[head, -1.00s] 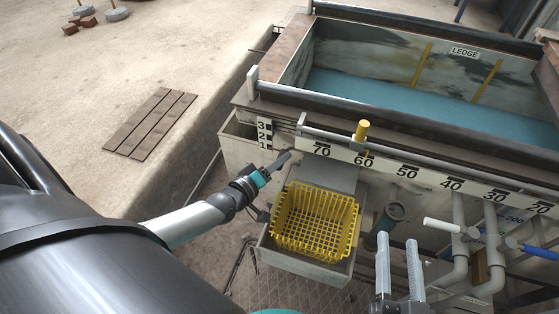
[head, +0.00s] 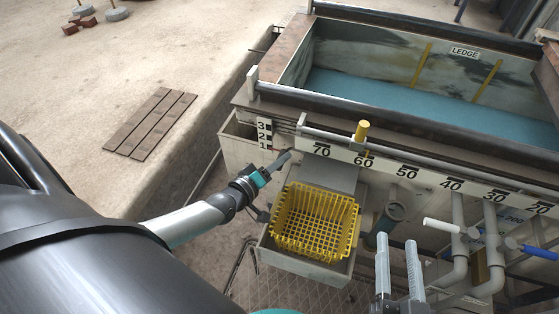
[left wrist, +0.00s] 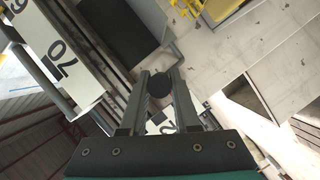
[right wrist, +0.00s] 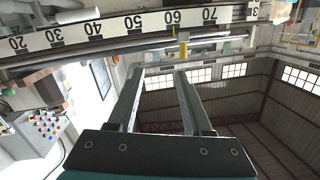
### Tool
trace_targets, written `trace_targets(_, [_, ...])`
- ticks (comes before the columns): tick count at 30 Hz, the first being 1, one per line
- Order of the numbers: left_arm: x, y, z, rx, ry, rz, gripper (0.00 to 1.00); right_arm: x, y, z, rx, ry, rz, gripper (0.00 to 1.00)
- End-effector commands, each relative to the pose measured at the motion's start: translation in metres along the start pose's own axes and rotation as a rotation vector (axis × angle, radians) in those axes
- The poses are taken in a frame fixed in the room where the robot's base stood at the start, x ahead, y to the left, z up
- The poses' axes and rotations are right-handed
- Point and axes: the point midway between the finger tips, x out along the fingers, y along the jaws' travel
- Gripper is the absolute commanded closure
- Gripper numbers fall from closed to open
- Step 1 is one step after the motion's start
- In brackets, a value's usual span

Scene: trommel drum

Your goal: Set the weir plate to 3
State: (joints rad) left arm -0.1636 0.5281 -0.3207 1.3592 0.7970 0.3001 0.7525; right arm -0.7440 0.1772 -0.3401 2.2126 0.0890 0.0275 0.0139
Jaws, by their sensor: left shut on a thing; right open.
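A small upright scale (head: 264,133) marked 3, 2, 1 from top to bottom is at the left end of the tank's front in the head view. Part of it, with a 2, shows behind the fingers in the left wrist view (left wrist: 167,127). My left gripper (head: 284,158) is just right of and below the scale. In the left wrist view its fingers are shut on a dark round knob (left wrist: 160,84). The weir plate's edge and its setting against the scale cannot be made out. My right gripper (head: 398,240) is open and empty, low at the right.
A long scale (head: 430,178) runs along the tank front, with a yellow-topped slider (head: 362,131) near 60. A yellow basket (head: 316,222) sits in a tray below. White-handled (head: 440,224) and blue-handled (head: 538,251) levers and pipes are at the right.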

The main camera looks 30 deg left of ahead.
Motion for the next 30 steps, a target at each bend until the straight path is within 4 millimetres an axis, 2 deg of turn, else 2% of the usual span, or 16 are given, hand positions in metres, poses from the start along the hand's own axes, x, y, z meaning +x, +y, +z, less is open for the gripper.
trace_targets(14, [-0.004,0.018,-0.011,-0.002,0.003,0.004,1.00,0.005,0.025,0.010,-0.064,-0.286,0.061,0.50])
trace_targets(23, [-0.006,0.028,-0.018,-0.003,0.004,0.005,1.00,-0.005,0.043,0.017,-0.090,-0.476,0.111,0.50])
trace_targets(30, [-0.009,0.038,-0.024,-0.003,0.005,0.006,1.00,-0.019,0.059,0.023,-0.103,-0.639,0.161,0.50])
